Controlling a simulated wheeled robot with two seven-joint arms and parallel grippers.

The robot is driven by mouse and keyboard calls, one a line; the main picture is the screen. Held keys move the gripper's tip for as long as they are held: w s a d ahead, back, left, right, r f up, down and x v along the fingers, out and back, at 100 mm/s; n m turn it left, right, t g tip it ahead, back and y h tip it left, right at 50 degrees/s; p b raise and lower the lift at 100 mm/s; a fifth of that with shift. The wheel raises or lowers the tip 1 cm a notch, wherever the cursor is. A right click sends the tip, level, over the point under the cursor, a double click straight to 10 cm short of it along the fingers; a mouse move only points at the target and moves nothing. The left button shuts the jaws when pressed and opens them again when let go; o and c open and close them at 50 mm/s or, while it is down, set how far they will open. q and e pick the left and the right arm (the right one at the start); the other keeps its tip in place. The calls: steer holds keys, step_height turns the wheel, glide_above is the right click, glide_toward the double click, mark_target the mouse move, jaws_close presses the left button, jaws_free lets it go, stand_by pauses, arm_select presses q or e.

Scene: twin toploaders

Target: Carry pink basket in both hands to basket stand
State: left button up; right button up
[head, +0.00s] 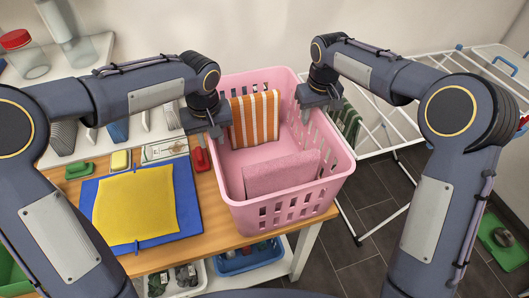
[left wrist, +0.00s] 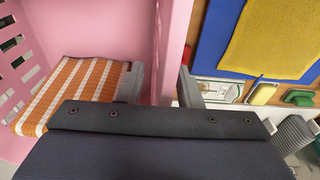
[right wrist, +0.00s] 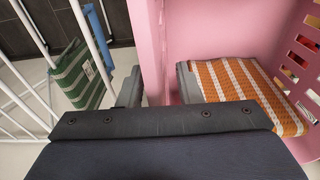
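The pink basket (head: 262,158) is upright at the right end of the wooden table (head: 158,259). It holds an orange-and-white striped towel (head: 254,119) and a folded pink towel (head: 281,174). My left gripper (head: 207,135) is at its left rim; the left wrist view shows the basket wall between the spread fingers. My right gripper (head: 319,110) is at its right rim; the right wrist view shows that wall (right wrist: 154,50) between spread fingers, with gaps visible. I cannot identify the basket stand in these views.
A yellow cloth (head: 135,206) lies on a blue one (head: 187,202), left of the basket. A white drying rack (head: 390,130) with a green striped towel (head: 346,120) stands right. Bins (head: 248,259) sit below the table. Dark floor (head: 375,190) is open between table and rack.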

arm_select(q)
jaws_close()
arm_select(e)
jaws_close()
arm_select(q)
steer(key=shift+r, duration=0.1)
arm_select(e)
steer(key=shift+r, duration=0.1)
stand_by(1.0)
